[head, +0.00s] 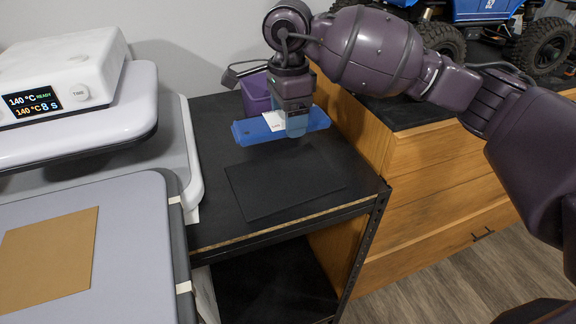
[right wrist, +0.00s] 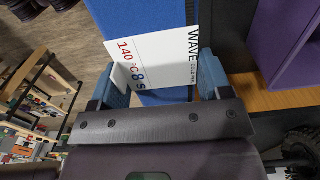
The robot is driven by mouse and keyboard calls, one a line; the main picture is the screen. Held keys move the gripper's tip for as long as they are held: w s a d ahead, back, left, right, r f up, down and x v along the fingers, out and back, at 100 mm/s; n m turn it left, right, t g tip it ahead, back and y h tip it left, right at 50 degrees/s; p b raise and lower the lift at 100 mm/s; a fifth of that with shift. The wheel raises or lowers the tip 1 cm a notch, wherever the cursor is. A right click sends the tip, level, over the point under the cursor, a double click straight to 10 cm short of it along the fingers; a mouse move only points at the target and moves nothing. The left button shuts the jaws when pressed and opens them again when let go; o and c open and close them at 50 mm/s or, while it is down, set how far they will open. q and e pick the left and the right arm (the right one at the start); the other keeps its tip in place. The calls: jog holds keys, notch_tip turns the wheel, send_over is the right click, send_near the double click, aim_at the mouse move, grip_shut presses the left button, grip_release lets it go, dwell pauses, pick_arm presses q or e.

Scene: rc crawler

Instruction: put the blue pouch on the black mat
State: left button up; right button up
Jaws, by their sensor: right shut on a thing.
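The blue pouch (head: 252,132) has a white printed card on it and shows behind the black mat in the head view. My right gripper (head: 297,130) points down and is shut on the pouch near its right part. In the right wrist view the pouch (right wrist: 146,22) runs between the blue-padded fingers of the right gripper (right wrist: 163,76), with the card reading 140 °C, 8 s. The black mat (head: 285,185) lies flat and bare on the dark shelf top. I cannot tell how high the pouch is above the shelf. My left gripper is out of view.
A purple bin (head: 254,92) stands behind the pouch. A white heat press (head: 65,80) is at left, beside a grey platen with a brown sheet (head: 48,258). A wooden drawer cabinet (head: 445,165) stands to the right, with a blue crawler (head: 480,10) on top.

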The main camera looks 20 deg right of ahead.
aim_at(288, 175)
notch_tip(288, 175, down, 13)
jog(key=shift+r+b, duration=0.1)
jog(key=shift+b, duration=0.3)
jog(key=shift+f, duration=0.2)
jog(key=o, duration=0.9)
jog(key=shift+c, duration=0.2)
jog(key=shift+o, duration=0.3)
jog(key=shift+r, duration=0.15)
notch_tip(288, 175, up, 12)
jog(key=shift+r+p, duration=0.1)
jog(key=shift+p, duration=0.3)
jog(key=shift+s, duration=0.1)
